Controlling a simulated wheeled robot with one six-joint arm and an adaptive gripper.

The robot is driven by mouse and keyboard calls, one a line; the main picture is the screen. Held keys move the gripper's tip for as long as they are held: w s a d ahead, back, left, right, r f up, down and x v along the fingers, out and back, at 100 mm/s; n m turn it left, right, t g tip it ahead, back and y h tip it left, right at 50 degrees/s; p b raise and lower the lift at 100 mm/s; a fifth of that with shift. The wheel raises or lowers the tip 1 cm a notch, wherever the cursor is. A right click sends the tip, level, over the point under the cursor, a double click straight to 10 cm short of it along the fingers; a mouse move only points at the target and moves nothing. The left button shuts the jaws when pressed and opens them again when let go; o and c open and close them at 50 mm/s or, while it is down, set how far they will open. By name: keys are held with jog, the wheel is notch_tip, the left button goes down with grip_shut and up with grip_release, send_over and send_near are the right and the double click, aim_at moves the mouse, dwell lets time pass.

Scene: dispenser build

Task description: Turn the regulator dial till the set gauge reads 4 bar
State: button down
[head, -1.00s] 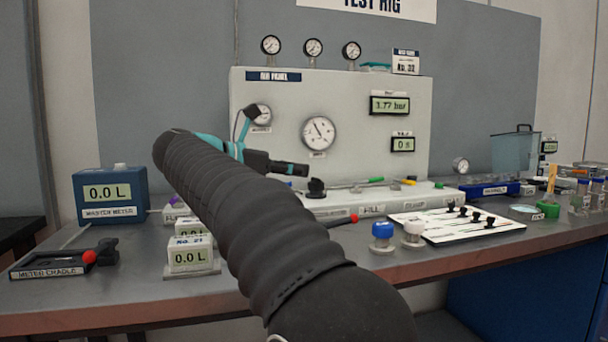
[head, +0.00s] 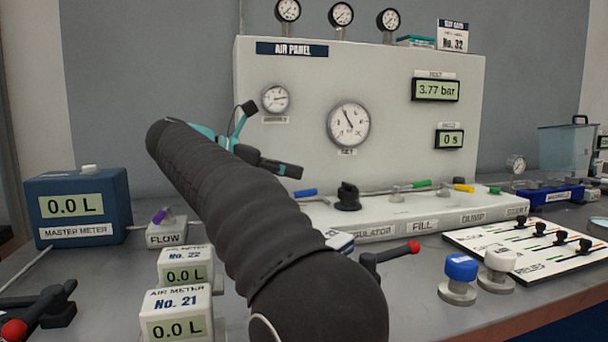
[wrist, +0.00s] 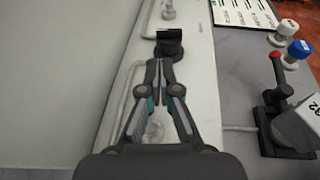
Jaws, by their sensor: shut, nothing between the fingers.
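The regulator dial (head: 348,197) is a black knob on the white ledge of the air panel; it also shows in the wrist view (wrist: 168,42). The set gauge (head: 348,124) is the larger round gauge on the panel. Its needle points up and left; its numbers are too small to read. My gripper (head: 300,171) is shut and empty, left of and above the dial in the head view. In the wrist view its fingertips (wrist: 159,62) meet just short of the dial; whether they touch it I cannot tell.
A display (head: 436,90) on the panel reads 3.77 bar. A lever with a red end (head: 413,247) stands in front of the ledge. Blue-topped (head: 460,270) and white-topped (head: 499,265) knobs stand at right. Air meters (head: 177,314) stand at front left. My arm hides the middle bench.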

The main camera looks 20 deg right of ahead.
aim_at(342, 183)
jog(key=b+x, duration=0.2)
jog(key=x, duration=0.7)
jog(key=shift+s, duration=0.15)
jog(key=shift+d, duration=0.2)
jog(key=shift+w+d+f+b, duration=0.15)
jog(key=shift+w+d+b, duration=0.1)
jog(key=shift+d+b, duration=0.15)
